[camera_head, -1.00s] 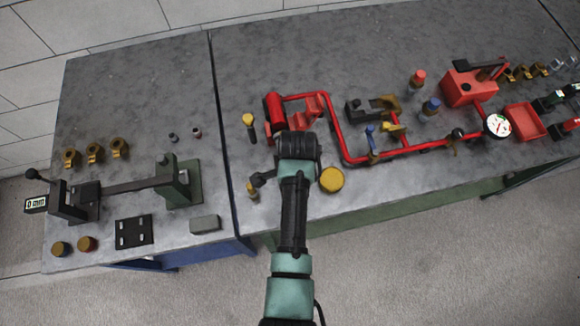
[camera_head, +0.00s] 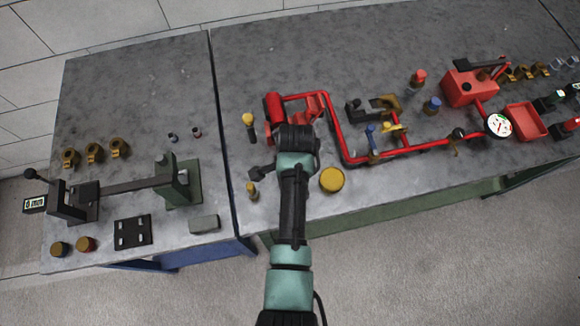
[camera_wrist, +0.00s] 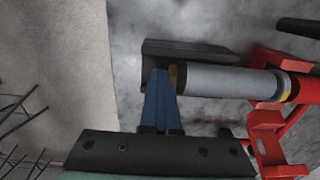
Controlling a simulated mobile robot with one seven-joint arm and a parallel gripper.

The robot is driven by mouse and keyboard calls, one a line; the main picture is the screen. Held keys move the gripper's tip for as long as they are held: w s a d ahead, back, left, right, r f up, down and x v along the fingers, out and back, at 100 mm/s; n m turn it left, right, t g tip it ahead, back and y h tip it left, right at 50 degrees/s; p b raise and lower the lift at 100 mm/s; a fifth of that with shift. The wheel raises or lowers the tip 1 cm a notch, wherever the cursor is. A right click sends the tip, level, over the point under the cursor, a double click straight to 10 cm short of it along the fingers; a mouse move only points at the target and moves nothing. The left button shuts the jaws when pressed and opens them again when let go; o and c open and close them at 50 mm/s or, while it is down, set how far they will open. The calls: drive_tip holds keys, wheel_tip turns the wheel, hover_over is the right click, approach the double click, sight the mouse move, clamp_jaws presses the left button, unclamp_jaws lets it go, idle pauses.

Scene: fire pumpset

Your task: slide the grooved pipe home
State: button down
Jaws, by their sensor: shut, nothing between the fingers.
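A grey pipe (camera_wrist: 225,81) lies crosswise in the wrist view, with a yellow band at its left end and another near its right end. Its right end meets a red pipe part (camera_wrist: 302,88); whether any gap remains there I cannot tell. My gripper's blue fingers (camera_wrist: 160,78) are shut and empty. Their tips are at the pipe's left end, close to the yellow band; contact is unclear. In the head view my wrist hides the fingers and the grey pipe, beside the red pipework (camera_head: 334,125).
A dark plate (camera_wrist: 190,50) lies behind the fingertips. A red bracket (camera_wrist: 265,130) stands below the pipe joint. On the bench are a round yellow piece (camera_head: 331,180), a red pump box (camera_head: 470,88), a gauge (camera_head: 498,125) and a green stand (camera_head: 182,185). The back of the bench is clear.

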drive_tip(key=shift+w+a+b, duration=0.25)
drive_tip(key=shift+w+b, duration=0.05)
drive_tip(key=shift+w, duration=0.4)
idle(0.9)
idle(0.3)
drive_tip(key=shift+s+d+p, duration=0.25)
drive_tip(key=shift+s+p, duration=0.35)
drive_tip(key=shift+p, duration=0.1)
wheel_tip(320, 180, up, 7)
drive_tip(key=p, duration=0.7)
